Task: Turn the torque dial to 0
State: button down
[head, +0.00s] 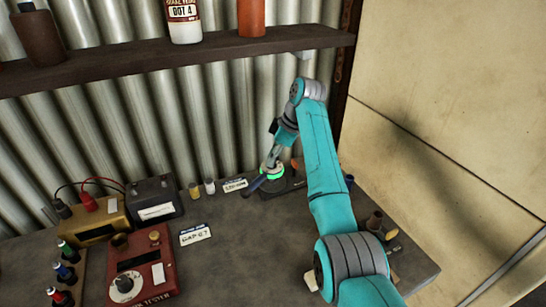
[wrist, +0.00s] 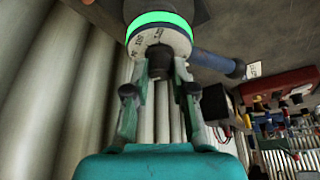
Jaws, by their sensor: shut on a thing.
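The torque dial (wrist: 146,40) is a white ring with dark scale marks, below a glowing green band (wrist: 160,17) in the wrist view. In the head view the green band (head: 276,171) shows at the back of the bench, mostly behind my gripper. A blue-grey handle (wrist: 215,62) sticks out to the side of the dial; it also shows in the head view (head: 253,186). My gripper (wrist: 160,66) is shut on the dial's dark centre knob, one finger on each side. The fingers hide part of the scale, and I cannot read which number is set.
A red tester (head: 138,268) with its own white dial stands at the front left. A yellow box (head: 95,222) and a dark box (head: 154,198) stand behind it. A shelf (head: 180,58) with bottles runs above. The bench middle (head: 225,260) is clear.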

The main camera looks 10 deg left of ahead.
jog(key=shift+f+n+g, duration=0.1)
jog(key=shift+n+g, duration=0.6)
jog(key=shift+n, duration=1.3)
jog(key=c, duration=1)
grip_release()
jog(key=shift+w, duration=0.1)
jog(key=shift+o, duration=0.2)
jog(key=shift+r, duration=0.2)
jog(key=v, duration=0.5)
jog(key=shift+w+d, duration=0.1)
jog(key=w+d, duration=0.4)
jog(key=d, duration=0.7)
